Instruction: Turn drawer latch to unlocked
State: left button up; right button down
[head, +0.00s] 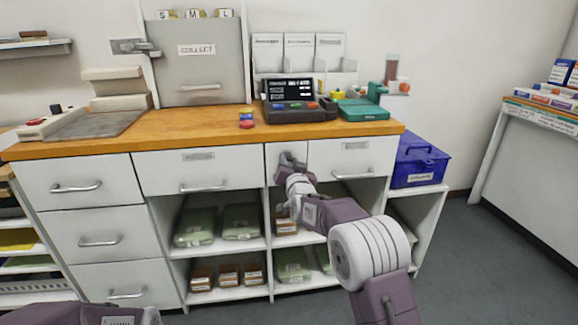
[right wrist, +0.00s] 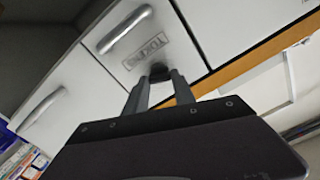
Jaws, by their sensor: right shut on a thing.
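The drawer latch is a small dark piece (right wrist: 160,72) in the right wrist view, between my right gripper's fingertips. In the head view it is hidden behind the gripper. My right gripper (right wrist: 160,80) is shut on it. In the head view the gripper (head: 285,162) is against the narrow white panel between two upper drawers. The right drawer (head: 378,157) is closed, with a bar handle and a small label; the left drawer (head: 165,175) is closed too. I cannot tell from these frames which way the latch points. My left gripper is out of view.
A wooden counter top (head: 190,130) runs above the drawers and carries a dark terminal (head: 295,112) and a green case (head: 362,111). Open shelves below hold green packs (head: 240,221) and brown boxes. A blue toolbox (head: 418,163) stands at right. The floor at right is clear.

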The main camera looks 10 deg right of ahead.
jog(key=m+b, duration=0.2)
jog(key=m, duration=0.2)
jog(key=shift+f, duration=0.15)
jog(key=m+b, duration=0.2)
jog(key=m, duration=0.1)
jog(key=shift+d+f, duration=0.1)
jog(key=m+b, duration=0.3)
jog(key=m, duration=0.1)
jog(key=shift+m+b, duration=0.6)
jog(key=shift+m, duration=0.8)
jog(key=c, duration=1)
grip_release()
jog(key=shift+c, duration=0.2)
jog(key=shift+s, duration=0.1)
